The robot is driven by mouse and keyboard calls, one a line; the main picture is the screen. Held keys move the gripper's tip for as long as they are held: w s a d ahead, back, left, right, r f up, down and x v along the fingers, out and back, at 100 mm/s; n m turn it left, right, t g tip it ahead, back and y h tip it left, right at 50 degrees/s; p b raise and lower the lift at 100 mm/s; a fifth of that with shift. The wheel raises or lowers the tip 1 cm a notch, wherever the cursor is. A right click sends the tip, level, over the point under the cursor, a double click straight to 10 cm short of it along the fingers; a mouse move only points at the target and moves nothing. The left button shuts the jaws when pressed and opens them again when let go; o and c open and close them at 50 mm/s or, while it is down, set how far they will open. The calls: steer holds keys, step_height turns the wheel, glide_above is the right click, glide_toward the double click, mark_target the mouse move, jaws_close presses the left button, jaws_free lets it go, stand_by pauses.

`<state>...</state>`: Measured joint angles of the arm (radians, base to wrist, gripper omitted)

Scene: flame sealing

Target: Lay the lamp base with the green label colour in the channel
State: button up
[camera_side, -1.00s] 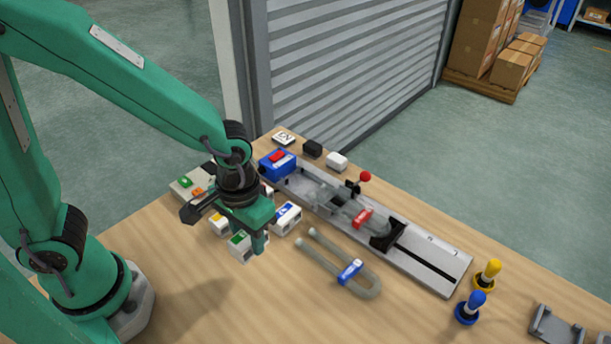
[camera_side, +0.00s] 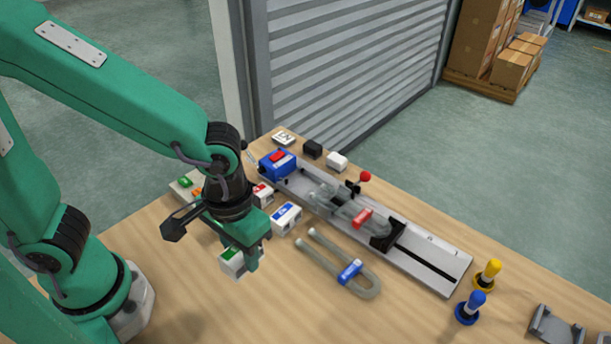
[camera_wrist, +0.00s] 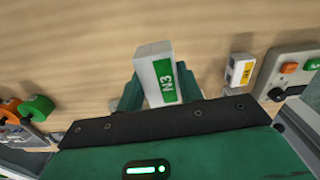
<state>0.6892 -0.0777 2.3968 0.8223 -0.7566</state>
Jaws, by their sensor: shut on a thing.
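The lamp base with the green label is a white block marked N3 (camera_wrist: 164,78); it also shows in the side view (camera_side: 232,264). My gripper (camera_side: 246,262) is shut on it, with a finger on each side in the wrist view (camera_wrist: 153,92). Whether the block touches the table is hard to tell. The long grey channel fixture (camera_side: 428,262) lies across the table to the right, apart from my gripper. A clear glass piece with a red label (camera_side: 362,217) lies in it, by a black clamp.
White blocks with blue (camera_side: 287,219) and red (camera_side: 263,195) labels stand beyond my gripper. A yellow-labelled block (camera_wrist: 240,70) shows in the wrist view. A bent clear tube (camera_side: 318,240) lies before the fixture. Yellow (camera_side: 487,276) and blue (camera_side: 470,308) knobbed tools stand at right, near a grey bracket (camera_side: 556,327).

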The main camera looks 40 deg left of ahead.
steer(key=shift+w, duration=0.1)
steer(key=w+a, duration=0.4)
steer(key=w, duration=0.5)
steer(key=w+a+f, duration=0.1)
steer(key=w+a, duration=0.3)
steer(key=w, duration=0.5)
steer(key=w+a+f, duration=0.1)
steer(key=w+a, duration=0.3)
steer(key=w, duration=0.5)
steer(key=shift+w+a+f+m, duration=0.15)
steer(key=shift+w+m, duration=0.25)
steer(key=shift+f, duration=0.25)
steer(key=shift+f, duration=3.35)
